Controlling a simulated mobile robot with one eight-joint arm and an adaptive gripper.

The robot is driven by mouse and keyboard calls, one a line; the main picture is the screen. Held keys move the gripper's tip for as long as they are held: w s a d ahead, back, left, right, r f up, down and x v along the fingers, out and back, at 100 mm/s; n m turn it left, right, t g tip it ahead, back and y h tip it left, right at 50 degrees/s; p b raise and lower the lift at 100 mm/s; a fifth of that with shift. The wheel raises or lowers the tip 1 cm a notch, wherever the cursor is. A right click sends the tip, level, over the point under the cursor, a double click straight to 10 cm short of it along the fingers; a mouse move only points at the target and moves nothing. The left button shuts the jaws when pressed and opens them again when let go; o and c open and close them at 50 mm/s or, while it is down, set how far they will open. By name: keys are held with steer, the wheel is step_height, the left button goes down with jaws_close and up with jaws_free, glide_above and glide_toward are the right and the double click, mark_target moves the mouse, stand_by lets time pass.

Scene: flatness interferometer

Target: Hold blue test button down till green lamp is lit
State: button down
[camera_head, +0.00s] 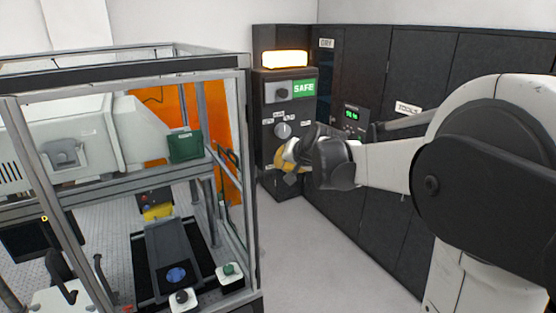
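A black control cabinet (268,120) stands at the back, with an orange-lit lamp (284,58) on top, a green SAFE sign (304,88) and a round grey knob (283,130). My gripper (293,160) is in front of the cabinet's lower front, below the knob. Its dark body hides part of the panel, and its fingers cannot be made out clearly. A yellow and white part shows at its tip; I cannot tell what it belongs to or whether anything is touched. No blue button on the panel and no lit green lamp can be made out.
A glass-walled enclosure (120,70) fills the left, holding a slide with a blue disc (177,275). A white box with a green button (229,270) sits at its front corner. Dark lockers (415,75) line the right. Pale floor (305,255) is clear between.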

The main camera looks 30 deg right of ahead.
steer(key=shift+w, duration=0.4)
stand_by(0.6)
steer(key=shift+s, duration=0.2)
stand_by(2.4)
steer(key=shift+s, duration=0.65)
steer(key=shift+s+d, duration=0.1)
steer(key=shift+s, duration=2.4)
steer(key=shift+f, duration=0.1)
steer(key=s+a+f+n+g+b, duration=0.1)
steer(key=s+a+f+b, duration=0.5)
steer(key=f+b, duration=0.7)
steer(key=s+a+f+n+g+b, duration=0.1)
steer(key=s+a+f+n+b, duration=0.3)
steer(key=s+f+b, duration=0.6)
steer(key=s+a+f+n+g+b, duration=0.1)
steer(key=s+a+f+n+b, duration=0.2)
steer(key=s+a+f+b, duration=0.5)
step_height(320, 180, down, 15)
steer(key=s+b, duration=0.1)
steer(key=b, duration=0.6)
steer(key=shift+a+g+y+b, duration=0.3)
steer(key=shift+a, duration=0.05)
steer(key=shift+f, duration=0.1)
